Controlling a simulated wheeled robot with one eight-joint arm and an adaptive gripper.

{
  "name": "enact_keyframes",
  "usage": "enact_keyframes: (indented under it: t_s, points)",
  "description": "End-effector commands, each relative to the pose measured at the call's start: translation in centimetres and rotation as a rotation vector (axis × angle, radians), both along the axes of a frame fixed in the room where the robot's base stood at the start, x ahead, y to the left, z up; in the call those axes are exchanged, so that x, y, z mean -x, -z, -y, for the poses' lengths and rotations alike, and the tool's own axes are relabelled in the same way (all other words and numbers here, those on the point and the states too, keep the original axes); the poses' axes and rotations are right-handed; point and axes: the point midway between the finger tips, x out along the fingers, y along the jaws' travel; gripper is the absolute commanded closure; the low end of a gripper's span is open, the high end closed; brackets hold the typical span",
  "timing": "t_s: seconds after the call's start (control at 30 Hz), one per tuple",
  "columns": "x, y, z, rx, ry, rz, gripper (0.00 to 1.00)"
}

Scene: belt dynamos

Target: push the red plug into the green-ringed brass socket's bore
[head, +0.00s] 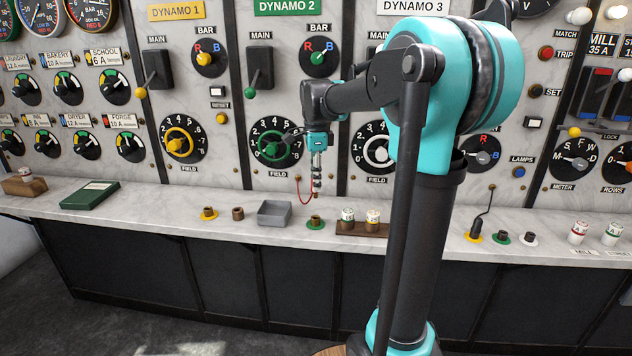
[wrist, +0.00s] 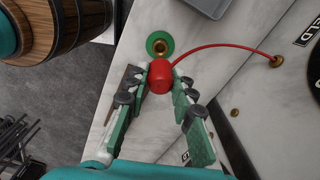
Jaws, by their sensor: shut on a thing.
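The red plug (wrist: 161,76) sits between my gripper's fingertips in the wrist view, with a red cord running from it to a fitting on the panel side. My gripper (head: 316,187) is shut on the plug and points down above the counter in the head view. The green-ringed brass socket (head: 315,223) is in the counter just below my gripper. In the wrist view the socket (wrist: 159,44) shows just above the plug in the picture, its dark bore uncovered. The plug appears to be above the counter and apart from the socket. The plug's lower end is hidden in the wrist view.
A grey tray (head: 275,213) stands left of the socket. A wooden rack (head: 376,230) with two white-topped fuses is close on the right. The upright dynamo panel rises behind.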

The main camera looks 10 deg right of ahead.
Motion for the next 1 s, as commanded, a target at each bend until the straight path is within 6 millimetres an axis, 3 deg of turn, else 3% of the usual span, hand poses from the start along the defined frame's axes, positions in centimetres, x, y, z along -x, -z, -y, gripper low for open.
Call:
enact_keyframes:
  t_s: [0.27, 1.0]
  points:
    - [0.0, 0.4, 0.0, 0.000, 0.000, 0.000, 1.00]
    - [0.0, 5.6, 0.0, 0.000, 0.000, 0.000, 1.00]
